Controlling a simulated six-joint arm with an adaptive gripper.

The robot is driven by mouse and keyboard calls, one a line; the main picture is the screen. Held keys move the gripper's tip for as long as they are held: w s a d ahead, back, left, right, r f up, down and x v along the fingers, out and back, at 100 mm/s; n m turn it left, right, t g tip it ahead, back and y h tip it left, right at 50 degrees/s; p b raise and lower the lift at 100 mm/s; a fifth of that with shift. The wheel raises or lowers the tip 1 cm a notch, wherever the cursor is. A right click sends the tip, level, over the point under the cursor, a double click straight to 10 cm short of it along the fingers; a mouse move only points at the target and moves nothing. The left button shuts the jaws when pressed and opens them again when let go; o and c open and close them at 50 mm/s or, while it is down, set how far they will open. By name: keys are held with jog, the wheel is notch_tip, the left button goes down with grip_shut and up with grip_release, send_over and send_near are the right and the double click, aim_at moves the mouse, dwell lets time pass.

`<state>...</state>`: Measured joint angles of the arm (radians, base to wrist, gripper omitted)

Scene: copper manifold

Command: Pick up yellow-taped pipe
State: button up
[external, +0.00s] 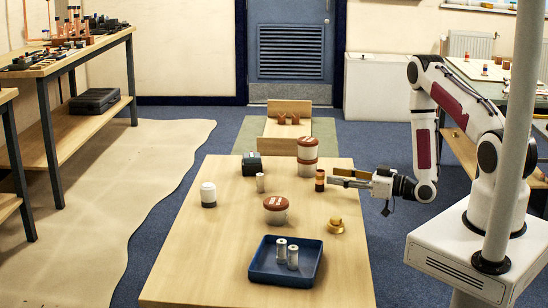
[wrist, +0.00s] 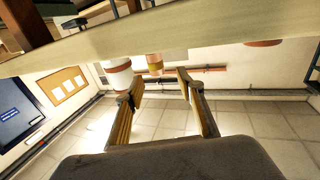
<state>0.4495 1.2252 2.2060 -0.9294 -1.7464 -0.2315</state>
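A short upright copper-brown pipe with a lighter orange-yellow band (external: 320,181) stands on the wooden table, right of the tall white container. In the tilted wrist view, a pipe with a yellow band (wrist: 154,64) shows beyond the fingertips, roughly between them. My gripper (external: 334,178) reaches in from the right at low height, with its fingers pointing left toward the pipe. In the wrist view my gripper (wrist: 159,88) is open, with nothing between its fingers. A small gap to the pipe seems to show; contact cannot be told for certain.
A tall white container with red-brown bands (external: 307,156) stands close behind the pipe. The front left tabletop is clear.

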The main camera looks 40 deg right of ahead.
aim_at(320, 171)
jog(key=shift+w+a, duration=0.25)
jog(key=shift+w, duration=0.2)
jog(key=shift+w, duration=0.1)
jog(key=shift+x, duration=2.5)
jog(key=shift+w+d, duration=0.1)
jog(key=shift+d, duration=0.1)
grip_shut()
